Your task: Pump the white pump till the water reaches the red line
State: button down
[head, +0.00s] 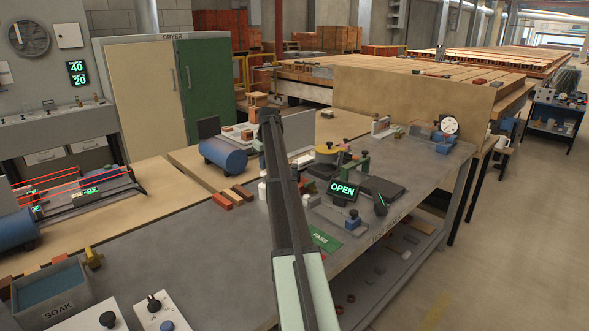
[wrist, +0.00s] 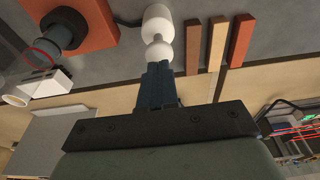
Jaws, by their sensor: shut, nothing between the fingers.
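The white pump (wrist: 158,22) shows in the wrist view at the top centre, with a rounded white head below its wider white part. My gripper (wrist: 158,68) is shut and empty, its dark fingertips right at the pump's head; I cannot tell whether they touch. A small white piece (head: 262,190) beside my arm in the head view may be the pump. A red ring (wrist: 42,53) runs around a pale, clear-looking part beside a dark cylinder (wrist: 62,30) on an orange-red base (wrist: 98,38). I cannot make out a water level. My arm hides much of this area in the head view.
Brown and red bars (wrist: 240,40) lie close to the pump; bars (head: 221,201) also show in the head view. A blue cylinder (head: 223,155) lies behind them. A screen reading OPEN (head: 342,190) stands right of my arm. Bare grey bench (head: 190,250) lies in front.

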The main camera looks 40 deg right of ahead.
jog(key=shift+f, duration=0.2)
jog(key=shift+f, duration=1.1)
jog(key=shift+r, duration=2.15)
